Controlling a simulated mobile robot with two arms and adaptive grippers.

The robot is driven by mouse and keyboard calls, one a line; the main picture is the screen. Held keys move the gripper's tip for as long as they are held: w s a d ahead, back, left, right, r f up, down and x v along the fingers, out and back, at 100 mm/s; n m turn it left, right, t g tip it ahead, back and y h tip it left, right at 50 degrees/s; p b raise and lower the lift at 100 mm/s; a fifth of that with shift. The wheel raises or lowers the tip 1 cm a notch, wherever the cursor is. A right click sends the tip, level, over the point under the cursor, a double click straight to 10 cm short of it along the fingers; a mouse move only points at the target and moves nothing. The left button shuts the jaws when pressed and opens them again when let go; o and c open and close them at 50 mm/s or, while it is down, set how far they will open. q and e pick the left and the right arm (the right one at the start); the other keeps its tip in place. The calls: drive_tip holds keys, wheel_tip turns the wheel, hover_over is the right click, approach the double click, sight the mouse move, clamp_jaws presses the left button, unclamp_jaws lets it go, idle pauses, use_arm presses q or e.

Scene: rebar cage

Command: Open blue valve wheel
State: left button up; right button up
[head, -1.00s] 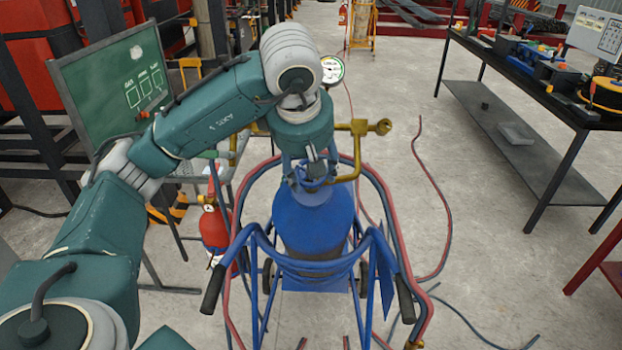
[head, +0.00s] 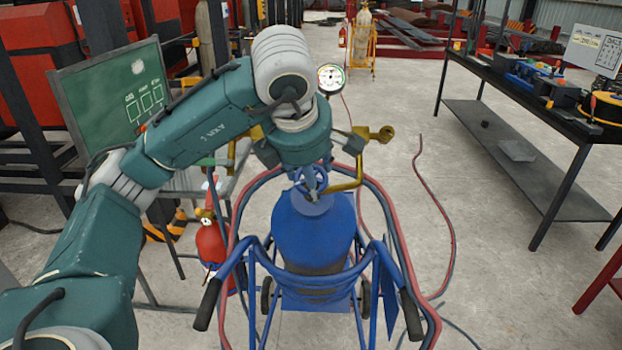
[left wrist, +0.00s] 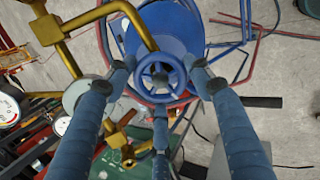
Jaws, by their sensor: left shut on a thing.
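The blue valve wheel (left wrist: 161,76) sits on top of the blue gas cylinder (head: 312,232), which stands upright in a blue cart. The wheel also shows in the head view (head: 313,181), partly covered by my wrist. My left gripper (left wrist: 160,82) comes down over the wheel from above, with fingers on either side and one below it in the left wrist view. It is shut on the wheel's rim. In the head view the left gripper (head: 311,172) is mostly hidden by my arm. My right gripper is in neither view.
Brass pipework (head: 357,170) and a round gauge (head: 331,78) stand close beside the wheel. Red and blue hoses (head: 388,215) loop around the cart. A red extinguisher (head: 211,243) stands at the left, a black workbench (head: 548,104) at the right. Floor between is mostly clear.

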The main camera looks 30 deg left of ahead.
use_arm(q)
drive_tip(key=n, duration=0.6)
drive_tip(key=shift+n+y, duration=0.3)
drive_tip(key=n, duration=0.4)
drive_tip(key=shift+f, duration=0.1)
drive_tip(key=shift+s+d+f+n, duration=0.1)
drive_tip(key=shift+n, duration=1.1)
drive_tip(key=shift+f, duration=0.1)
drive_tip(key=o, duration=1.1)
drive_tip(key=shift+o, duration=0.3)
drive_tip(key=shift+r, duration=0.2)
drive_tip(key=shift+s+d+r, duration=0.15)
drive_tip(key=shift+r, duration=0.3)
drive_tip(key=v, duration=1.1)
drive_tip(key=shift+d+f, duration=0.2)
drive_tip(key=shift+d, duration=0.05)
